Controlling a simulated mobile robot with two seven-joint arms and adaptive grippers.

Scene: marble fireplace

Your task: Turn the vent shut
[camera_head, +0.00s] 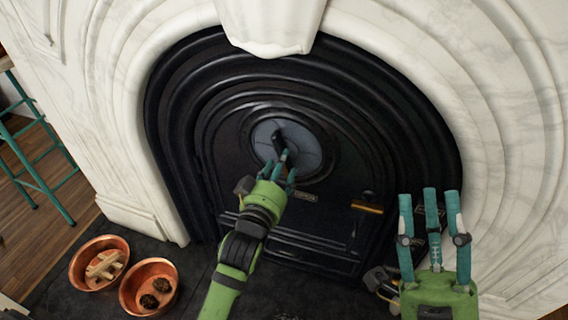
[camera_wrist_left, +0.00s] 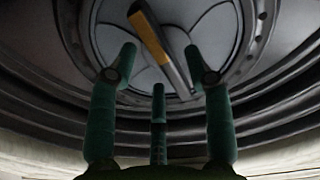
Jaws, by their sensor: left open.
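The vent (camera_head: 308,148) is a round grey disc set in the black fireplace door. Its bar-shaped handle (camera_head: 279,143) stands out from the disc. In the left wrist view the vent (camera_wrist_left: 218,28) fills the top, and the handle (camera_wrist_left: 152,38) is a slanted dark bar with a yellow face. My left gripper (camera_head: 282,164) is open just below the handle. Its fingers (camera_wrist_left: 160,68) are spread, with the handle beyond and between the two outer ones; contact cannot be told. My right gripper (camera_head: 432,205) is open and empty at the lower right, away from the vent.
A brass door handle (camera_head: 367,207) sticks out at the door's right side. Two copper bowls (camera_head: 124,283) stand on the dark hearth at left, holding wood pieces and dark cones. White marble (camera_head: 120,160) surrounds the black arch. A teal stool (camera_head: 45,187) stands at far left.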

